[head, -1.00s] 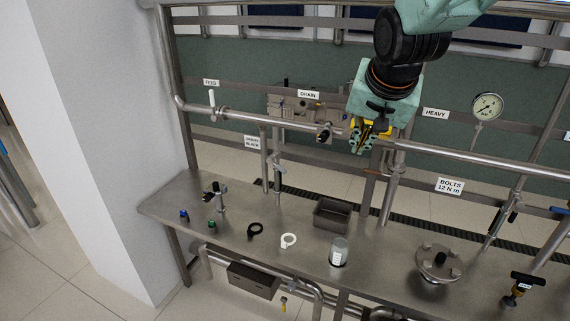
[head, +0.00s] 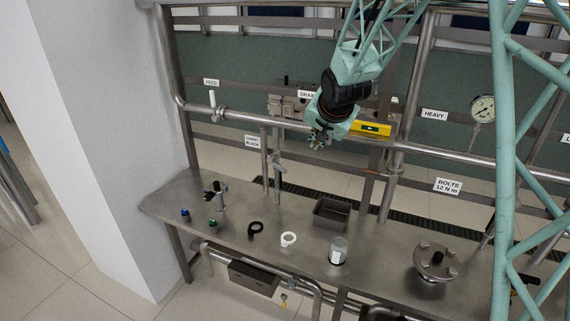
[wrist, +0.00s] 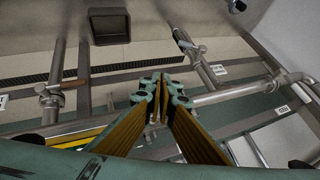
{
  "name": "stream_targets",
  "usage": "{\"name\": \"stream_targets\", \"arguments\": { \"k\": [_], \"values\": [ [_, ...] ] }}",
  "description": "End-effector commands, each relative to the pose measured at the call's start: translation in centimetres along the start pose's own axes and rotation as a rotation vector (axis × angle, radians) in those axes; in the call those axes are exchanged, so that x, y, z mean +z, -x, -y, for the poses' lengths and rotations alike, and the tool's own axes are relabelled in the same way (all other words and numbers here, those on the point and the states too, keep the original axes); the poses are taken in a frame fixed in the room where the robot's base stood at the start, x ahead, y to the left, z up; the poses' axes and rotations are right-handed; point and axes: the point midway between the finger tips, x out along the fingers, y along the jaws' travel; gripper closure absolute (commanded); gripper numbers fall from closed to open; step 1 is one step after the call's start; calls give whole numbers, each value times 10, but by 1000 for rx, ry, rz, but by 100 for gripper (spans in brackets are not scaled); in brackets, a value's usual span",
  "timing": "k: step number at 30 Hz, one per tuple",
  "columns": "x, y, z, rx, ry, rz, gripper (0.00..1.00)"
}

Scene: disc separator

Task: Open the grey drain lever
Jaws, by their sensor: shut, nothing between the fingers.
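My gripper (head: 318,141) hangs in front of the upper pipe, just below and right of the DRAIN label (head: 306,94), which my arm partly covers. Its fingers (wrist: 161,97) are together and empty. The grey drain lever cannot be picked out for certain; the pipe fitting under the label is hidden behind my gripper. A small valve with a slim handle (head: 278,160) sits on the upright pipe lower left of my gripper. A similar valve handle shows in the wrist view (wrist: 184,41), beyond the fingertips and apart from them.
A yellow level-like bar (head: 371,128) lies by the upper pipe, right of my gripper. A white lever (head: 212,98) stands at FEED. The steel bench (head: 190,235) below carries a dark tray (head: 332,214), a jar (head: 338,251), rings and a bolted flange (head: 438,263).

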Motion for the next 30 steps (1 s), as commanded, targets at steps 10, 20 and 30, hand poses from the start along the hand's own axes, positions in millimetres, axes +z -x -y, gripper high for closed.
{"name": "stream_targets", "arguments": {
  "k": [10, 20, 30],
  "values": [
    [7, -70, 33, -56, -57, -3, 100],
    [16, -114, 54, -97, -99, -3, 100],
    [17, -119, 56, -102, -103, -3, 100]
  ]
}}
